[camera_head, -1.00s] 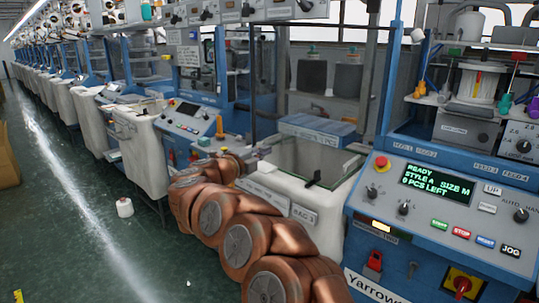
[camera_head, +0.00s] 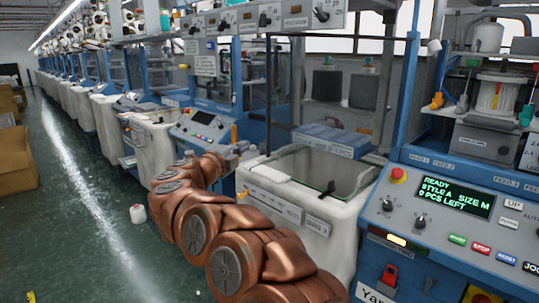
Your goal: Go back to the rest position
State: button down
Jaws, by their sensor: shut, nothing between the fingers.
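My copper-coloured arm rises from the bottom of the head view, bends left and curls back at its far end near the white bin. I cannot make out my gripper; the far end of the arm is small and crowded against the machines behind it. No held object shows. The nearest knitting machine's panel (camera_head: 447,215) reads READY, STYLE A, SIZE M, 0 PCS LEFT. The white bin (camera_head: 345,215) stands left of that panel, and my arm passes in front of its left side.
A row of machines with white bins runs away to the far left. A white cone or spool (camera_head: 138,214) stands on the green floor (camera_head: 85,225). Brown cartons (camera_head: 15,160) stand at the left edge.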

jog(key=a+r+n+t+y+p, duration=0.1)
jog(key=a+r+n+t+y, duration=0.25)
jog(key=r+n+y, duration=0.6)
jog(key=s+a+f+n+g+y+p, duration=0.1)
jog(key=s+f+n+g+y+p, duration=0.1)
jog(key=s+n+g+y, duration=0.45)
jog(key=s+d+f+n+g+h+p, duration=0.1)
jog(key=s+d+f+n+g, duration=0.2)
jog(key=s+d+f, duration=0.4)
jog(key=s+d+f+n+g+h, duration=0.1)
jog(key=s+d+f+n+g, duration=0.15)
jog(key=s+f, duration=0.45)
jog(key=s+d+f+n+g+h+p, duration=0.1)
jog(key=s+d+f+n+g, duration=0.15)
jog(key=s+d, duration=0.55)
jog(key=s+d+f+g+h, duration=0.1)
jog(key=s+d+f+g, duration=0.1)
jog(key=s+d, duration=0.3)
jog(key=s+d+f+g+h+p, duration=0.1)
jog(key=s+d+f, duration=0.3)
jog(key=s, duration=0.8)
jog(key=s+d+f+m+g+h, duration=0.1)
jog(key=s+d+g, duration=0.3)
jog(key=s, duration=0.5)
jog(key=shift+d+f+h, duration=0.8)
jog(key=shift+d+f, duration=0.1)
